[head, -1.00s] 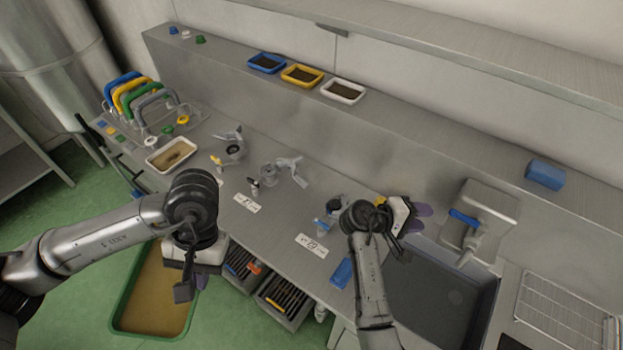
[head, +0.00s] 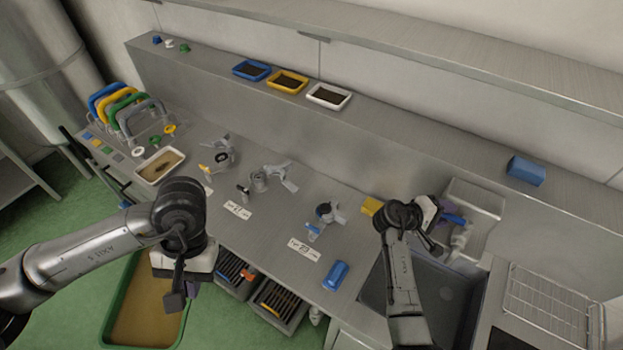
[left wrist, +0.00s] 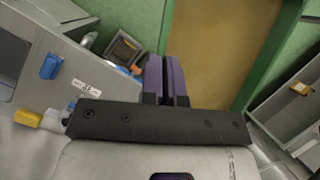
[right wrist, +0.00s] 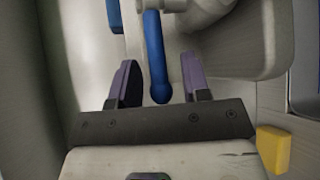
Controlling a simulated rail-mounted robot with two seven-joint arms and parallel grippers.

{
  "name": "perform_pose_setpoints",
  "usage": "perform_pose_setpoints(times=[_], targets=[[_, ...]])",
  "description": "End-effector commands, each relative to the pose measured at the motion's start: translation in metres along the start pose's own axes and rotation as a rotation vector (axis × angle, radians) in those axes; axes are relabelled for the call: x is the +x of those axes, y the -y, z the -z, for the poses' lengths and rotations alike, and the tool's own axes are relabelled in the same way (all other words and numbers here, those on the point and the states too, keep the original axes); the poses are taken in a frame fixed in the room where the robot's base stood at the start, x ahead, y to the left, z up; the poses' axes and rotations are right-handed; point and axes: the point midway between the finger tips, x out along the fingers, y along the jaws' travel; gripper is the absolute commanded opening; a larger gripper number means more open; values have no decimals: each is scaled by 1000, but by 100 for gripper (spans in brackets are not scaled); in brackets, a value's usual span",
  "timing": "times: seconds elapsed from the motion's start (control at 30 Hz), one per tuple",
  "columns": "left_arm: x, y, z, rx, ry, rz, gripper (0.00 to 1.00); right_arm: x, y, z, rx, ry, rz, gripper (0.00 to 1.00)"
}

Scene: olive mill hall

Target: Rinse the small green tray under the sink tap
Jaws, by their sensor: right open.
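I cannot make out a small green tray in any view. The sink (head: 440,300) is at the lower right of the head view, with the tap housing (head: 483,215) behind it. My right gripper (head: 443,225) is at the tap, open. In the right wrist view, the tap's blue lever (right wrist: 155,55) lies between its two purple fingers (right wrist: 160,85), with a gap on each side. My left gripper (head: 183,292) hangs over the floor in front of the bench. In the left wrist view its fingers (left wrist: 166,78) are together with nothing visible between them.
A yellow block (head: 371,206) and a blue block (head: 336,275) lie beside the sink. A wire rack (head: 555,300) is right of it. Blue (head: 251,70), yellow (head: 287,81) and white (head: 329,96) trays stand on the ledge. A large green-rimmed tray (head: 113,298) is on the floor.

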Motion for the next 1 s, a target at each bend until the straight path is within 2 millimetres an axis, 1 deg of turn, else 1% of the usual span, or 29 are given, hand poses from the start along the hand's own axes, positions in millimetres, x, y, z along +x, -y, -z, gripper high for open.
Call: perform_pose_setpoints(times=[0.27, 0.7, 0.73, 1.0], targets=[[0, 0, 0, 0, 0, 0, 0, 1, 0, 0, 1, 0, 0, 43], [0, 0, 0, 0, 0, 0, 0, 1, 0, 0, 0, -1, 1, 2], [0, 0, 0, 0, 0, 0, 0, 1, 0, 0, 0, -1, 1, 0], [-2, 0, 0, 0, -1, 0, 0, 0, 0, 0, -1, -3, 0, 0]])
